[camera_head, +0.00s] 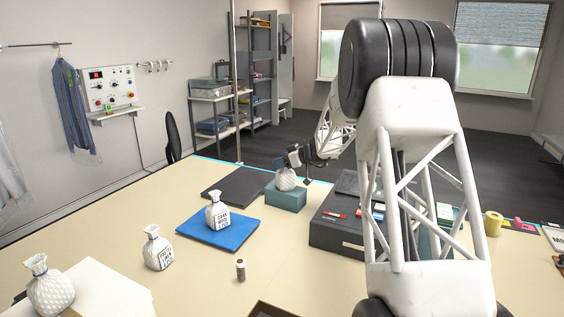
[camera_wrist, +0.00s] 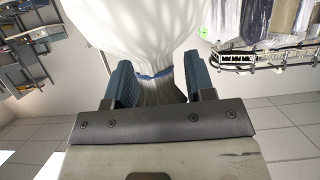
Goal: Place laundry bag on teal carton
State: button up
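A white tied bag (camera_head: 287,180), taken as the laundry bag, is upright at the teal carton (camera_head: 286,197), over its top. Whether its base rests on the carton is too small to tell. My gripper (camera_head: 300,156) is above it, at its neck. The bag's body widens beyond the fingertips.
A white labelled bag (camera_head: 218,212) stands on a blue mat (camera_head: 205,238); another labelled bag (camera_head: 157,248) and a small jar (camera_head: 240,269) stand nearby. A patterned bag (camera_head: 50,290) is front left. A dark mat (camera_head: 238,186) lies left of the carton, a dark box (camera_head: 335,238) right.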

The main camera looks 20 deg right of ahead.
jog(key=shift+r, duration=0.15)
jog(key=shift+s+d+r, duration=0.2)
jog(key=shift+s+d, duration=0.1)
jog(key=shift+d, duration=0.05)
jog(key=v, duration=1.1)
jog(key=shift+a, duration=0.1)
dwell(0.5)
jog(key=s+a+r+m+g+h, duration=0.2)
jog(key=s+a+g, duration=0.1)
jog(key=s+a, duration=0.85)
jog(key=s+a+r+m+g+h, duration=0.1)
jog(key=s+a+r+m+g, duration=0.15)
jog(key=s+a, duration=0.9)
jog(key=s+a+f+m+h, duration=0.1)
jog(key=s+f+m+h, duration=0.1)
jog(key=s, duration=1.4)
jog(key=s+a+f+m+g+h, duration=0.1)
jog(key=s+f+h, duration=0.3)
jog(key=s, duration=1.3)
jog(key=shift+s+f+m+h, duration=0.3)
jog(key=shift+m+h, duration=0.1)
jog(key=shift+m, duration=0.45)
